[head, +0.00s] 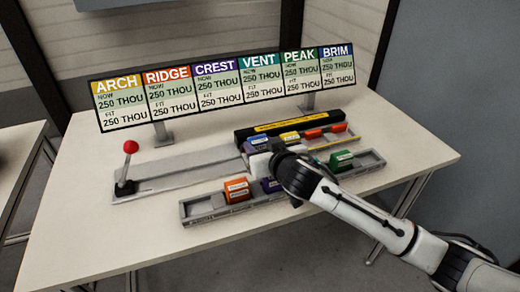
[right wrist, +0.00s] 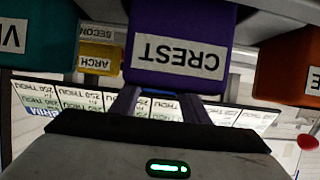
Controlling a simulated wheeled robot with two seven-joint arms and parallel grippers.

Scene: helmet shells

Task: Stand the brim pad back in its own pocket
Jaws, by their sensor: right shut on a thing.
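The blue brim pad (head: 257,140) shows at the left end of the back row in the head view, just beyond my right gripper (head: 262,158). In the right wrist view, the gripper's fingers (right wrist: 158,103) reach behind the purple CREST block (right wrist: 178,50). A sliver of blue pad (right wrist: 158,92) shows between them, and the gripper is shut on it. The CREST block hides the fingertips and most of the pad, so I cannot tell how it is seated or tilted. My left gripper is out of view.
The front tray (head: 205,215) holds the orange block (head: 237,189), the CREST block and a green block (head: 342,160). A yellow ARCH pad (head: 290,138) and red-orange pads (head: 313,133) stand in the back row. A red-knobbed lever (head: 130,148) stands left; a sign board (head: 225,88) stands behind.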

